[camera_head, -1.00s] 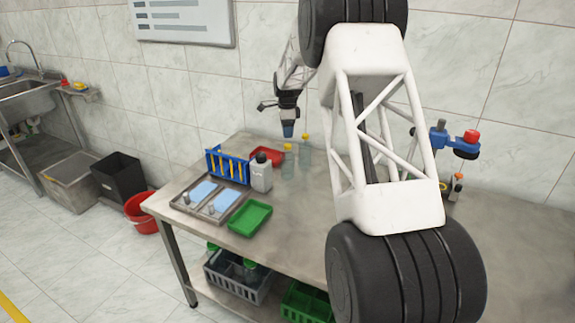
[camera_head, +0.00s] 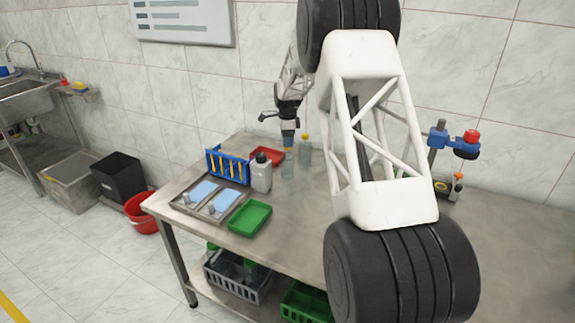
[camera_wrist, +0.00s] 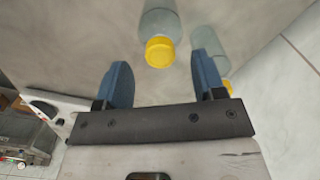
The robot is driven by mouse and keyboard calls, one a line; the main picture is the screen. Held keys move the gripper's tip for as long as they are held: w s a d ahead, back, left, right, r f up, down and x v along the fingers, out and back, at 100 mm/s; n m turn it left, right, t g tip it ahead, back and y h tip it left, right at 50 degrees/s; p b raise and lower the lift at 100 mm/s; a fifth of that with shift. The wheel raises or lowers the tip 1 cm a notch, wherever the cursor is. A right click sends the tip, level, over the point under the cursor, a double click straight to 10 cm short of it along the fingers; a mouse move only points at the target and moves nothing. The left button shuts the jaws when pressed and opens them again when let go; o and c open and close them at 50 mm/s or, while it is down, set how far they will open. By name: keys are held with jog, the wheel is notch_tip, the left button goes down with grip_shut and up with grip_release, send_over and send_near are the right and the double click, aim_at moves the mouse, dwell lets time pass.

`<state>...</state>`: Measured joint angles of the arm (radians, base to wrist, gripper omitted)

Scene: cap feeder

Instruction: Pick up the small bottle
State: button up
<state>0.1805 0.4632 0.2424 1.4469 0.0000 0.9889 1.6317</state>
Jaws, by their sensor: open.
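A clear small bottle with a yellow cap (camera_wrist: 160,52) shows between the fingertips in the wrist view. In the head view the same bottle (camera_head: 287,167) stands upright on the steel table, with my gripper (camera_head: 288,141) just above it hiding most of its cap. My gripper (camera_wrist: 160,62) is open, its blue fingers on either side of the cap; no contact is visible. A second clear yellow-capped bottle (camera_head: 305,153) stands just right of the first. In the wrist view the second bottle (camera_wrist: 210,42) is partly behind the right finger.
A blue clamp stand (camera_head: 438,137) is at the right. The tiled wall is close behind the bottles.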

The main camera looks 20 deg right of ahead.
aim_at(288, 162)
jog(key=shift+f, duration=1.8)
grip_shut()
